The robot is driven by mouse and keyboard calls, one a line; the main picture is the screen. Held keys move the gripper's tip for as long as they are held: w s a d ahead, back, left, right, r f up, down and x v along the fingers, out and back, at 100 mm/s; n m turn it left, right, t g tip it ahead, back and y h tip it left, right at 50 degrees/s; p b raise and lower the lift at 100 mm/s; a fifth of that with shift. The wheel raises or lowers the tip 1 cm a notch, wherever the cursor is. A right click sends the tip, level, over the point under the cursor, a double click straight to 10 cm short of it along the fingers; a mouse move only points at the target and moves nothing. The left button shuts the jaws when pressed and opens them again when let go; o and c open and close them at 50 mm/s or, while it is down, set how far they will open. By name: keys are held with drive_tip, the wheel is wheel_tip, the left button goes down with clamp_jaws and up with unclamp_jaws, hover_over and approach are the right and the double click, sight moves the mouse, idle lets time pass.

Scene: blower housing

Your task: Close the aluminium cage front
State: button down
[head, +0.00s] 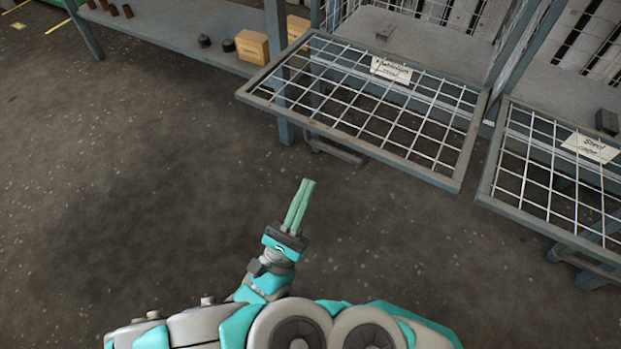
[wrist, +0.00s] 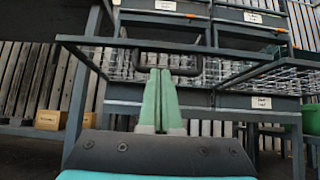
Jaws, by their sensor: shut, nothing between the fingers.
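The aluminium cage front (head: 448,182), a grey frame with wire mesh and a label reading roughly "Aluminium", is folded down and open. It sticks out level from its cage in the head view. My gripper (head: 308,182) is shut and empty, its green fingers pointing up the picture, in front of and below the panel's left front edge, apart from it. In the wrist view the gripper (wrist: 160,72) shows in the middle. The front's dark edge bar (wrist: 110,42) with a handle loop crosses there, behind the fingertips; I cannot tell the exact gap.
A second open mesh front labelled "Steel" (head: 484,196) juts out at the right. A bench (head: 180,22) at the upper left holds cardboard boxes (head: 252,47) and small dark parts. A small grey block (head: 385,32) lies inside the aluminium cage. The floor to the left is clear.

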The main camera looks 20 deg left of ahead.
sight(331, 130)
drive_tip(key=b+x, duration=0.1)
drive_tip(key=x, duration=0.7)
drive_tip(key=shift+w+r, duration=0.15)
drive_tip(key=shift+w, duration=0.05)
